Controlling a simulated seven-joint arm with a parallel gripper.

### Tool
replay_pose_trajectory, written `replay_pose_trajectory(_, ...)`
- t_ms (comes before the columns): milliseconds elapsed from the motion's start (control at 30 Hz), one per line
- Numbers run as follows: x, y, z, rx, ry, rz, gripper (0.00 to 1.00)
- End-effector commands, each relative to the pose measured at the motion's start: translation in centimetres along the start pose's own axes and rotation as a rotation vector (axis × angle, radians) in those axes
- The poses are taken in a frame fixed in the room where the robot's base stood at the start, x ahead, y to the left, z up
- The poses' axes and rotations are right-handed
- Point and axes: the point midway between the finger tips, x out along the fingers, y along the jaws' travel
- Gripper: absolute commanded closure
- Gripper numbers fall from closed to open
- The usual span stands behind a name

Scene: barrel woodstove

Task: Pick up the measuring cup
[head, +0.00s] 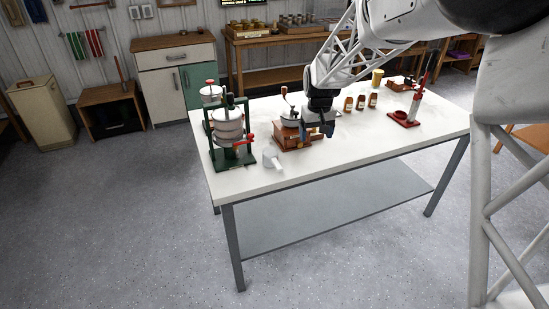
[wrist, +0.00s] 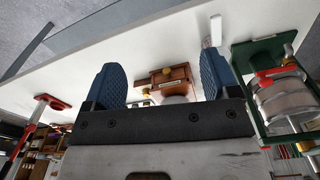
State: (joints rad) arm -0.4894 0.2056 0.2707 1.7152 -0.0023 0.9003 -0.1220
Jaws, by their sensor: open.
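The measuring cup (head: 270,159) is small and white with a short handle. It stands on the white table near its front edge, left of the wooden grinder and right of the green press. My gripper (head: 317,132) is open with blue fingers, right of the cup and over the grinder area, apart from the cup. In the wrist view my gripper (wrist: 163,72) has nothing between its fingers except the grinder behind. A pale piece, probably the measuring cup (wrist: 215,30), shows beyond the right finger, which hides part of it.
The wooden grinder (head: 288,134) stands close by my gripper; it also shows in the wrist view (wrist: 172,75). The green-framed press (head: 230,158) stands left of the cup. Small jars (head: 361,102) and a red-based stand (head: 404,118) are at the right. The table's front right (head: 380,142) is clear.

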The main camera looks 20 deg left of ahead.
Motion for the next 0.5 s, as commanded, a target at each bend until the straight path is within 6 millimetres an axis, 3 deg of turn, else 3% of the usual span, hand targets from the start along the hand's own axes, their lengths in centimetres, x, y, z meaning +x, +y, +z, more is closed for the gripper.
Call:
replay_pose_trajectory(200,4.7,-4.0,-4.9,-0.068,-0.021,-0.006,0.19)
replay_pose_trajectory(500,10.7,-9.3,-9.9,-0.145,-0.042,-0.011,0.19)
